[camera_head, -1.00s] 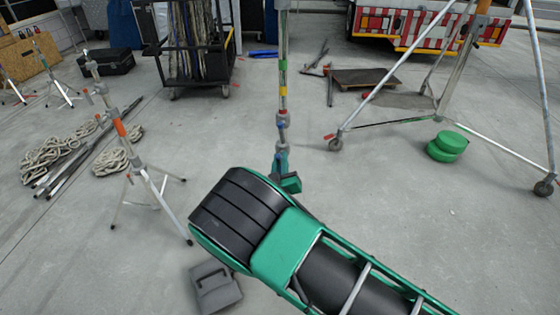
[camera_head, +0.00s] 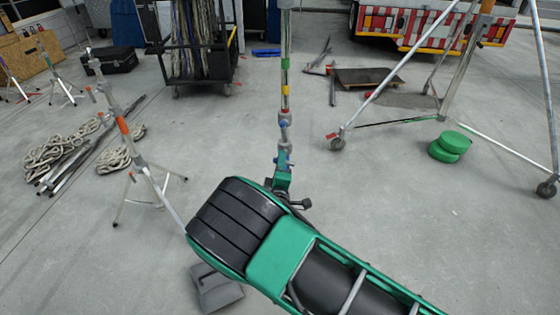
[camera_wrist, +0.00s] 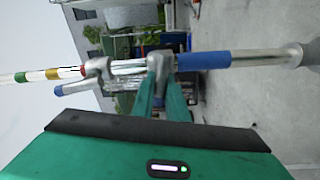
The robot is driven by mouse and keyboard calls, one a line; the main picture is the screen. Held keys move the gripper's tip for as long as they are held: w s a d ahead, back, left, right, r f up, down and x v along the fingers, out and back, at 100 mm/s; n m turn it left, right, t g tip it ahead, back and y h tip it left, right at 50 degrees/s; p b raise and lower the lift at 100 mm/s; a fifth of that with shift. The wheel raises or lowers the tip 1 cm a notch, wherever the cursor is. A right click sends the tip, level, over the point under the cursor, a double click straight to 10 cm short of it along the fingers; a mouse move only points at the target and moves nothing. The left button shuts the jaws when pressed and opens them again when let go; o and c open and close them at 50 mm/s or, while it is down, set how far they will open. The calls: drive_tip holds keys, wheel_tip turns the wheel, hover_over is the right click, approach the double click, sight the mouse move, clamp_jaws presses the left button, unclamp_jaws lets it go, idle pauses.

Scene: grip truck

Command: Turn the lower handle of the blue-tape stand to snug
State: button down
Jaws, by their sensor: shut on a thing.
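The blue-tape stand (camera_head: 285,100) rises upright in the middle of the head view, with green, yellow and red bands. In the wrist view it lies sideways, with a blue tape band (camera_wrist: 203,60) on its tube. My gripper (camera_wrist: 158,75) has its teal fingers closed together at the lower handle (camera_wrist: 157,60), beside the silver collar just above the blue tape. The fingers hide most of the handle. Another handle with a blue tip (camera_wrist: 62,90) sticks out from the upper collar (camera_wrist: 98,67). In the head view my gripper (camera_head: 284,165) is against the stand, and my forearm hides the stand's base.
An orange-banded stand (camera_head: 123,128) is on the left, near coiled ropes (camera_head: 60,150). A grey case (camera_head: 215,290) lies beside my arm. A wheeled frame (camera_head: 400,75) and green round pads (camera_head: 450,146) are on the right.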

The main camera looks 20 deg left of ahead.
drive_tip(key=shift+s+a+f+n, duration=0.1)
drive_tip(key=shift+f+n, duration=0.15)
drive_tip(key=shift+n, duration=0.85)
drive_tip(key=c, duration=1.7)
unclamp_jaws()
drive_tip(key=shift+c, duration=0.2)
drive_tip(key=v, duration=1)
drive_tip(key=shift+s, duration=0.35)
